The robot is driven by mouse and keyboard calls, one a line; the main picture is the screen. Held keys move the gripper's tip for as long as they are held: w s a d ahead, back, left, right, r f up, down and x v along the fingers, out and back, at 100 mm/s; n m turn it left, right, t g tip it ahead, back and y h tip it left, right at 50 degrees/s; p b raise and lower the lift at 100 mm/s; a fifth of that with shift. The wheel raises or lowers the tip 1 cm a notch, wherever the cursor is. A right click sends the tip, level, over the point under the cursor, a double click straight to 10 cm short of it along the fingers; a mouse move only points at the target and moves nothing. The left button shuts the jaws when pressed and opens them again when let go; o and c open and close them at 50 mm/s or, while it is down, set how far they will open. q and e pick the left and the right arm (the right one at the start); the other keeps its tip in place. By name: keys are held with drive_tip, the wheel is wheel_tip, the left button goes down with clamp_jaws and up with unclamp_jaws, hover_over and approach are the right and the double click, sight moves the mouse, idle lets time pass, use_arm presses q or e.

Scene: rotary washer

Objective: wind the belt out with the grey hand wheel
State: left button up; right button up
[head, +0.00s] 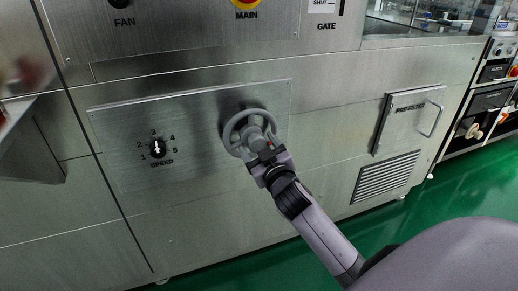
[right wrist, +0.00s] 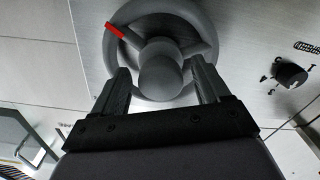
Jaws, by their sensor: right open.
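The grey hand wheel (head: 241,125) is mounted on a metal plate (head: 200,150) on the machine's front. In the right wrist view the wheel (right wrist: 203,30) fills the upper middle, with a red mark (right wrist: 115,30) on one spoke and a round grey hub or knob (right wrist: 160,70) at the centre. My right gripper (head: 259,146) is at the wheel's lower right. In the wrist view its two fingers (right wrist: 160,85) stand apart on either side of the round grey part, with gaps visible. Whether they touch the wheel's rim cannot be told. The belt does not show. My left gripper is not in view.
A speed dial (head: 157,148) sits left of the wheel on the same plate. A fan knob (head: 121,4) and red main switch (head: 246,2) are above. A hatch with a handle (head: 408,118) and a vent grille (head: 386,178) lie to the right. Green floor (head: 450,185) is clear.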

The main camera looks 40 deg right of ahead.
clamp_jaws()
idle(0.4)
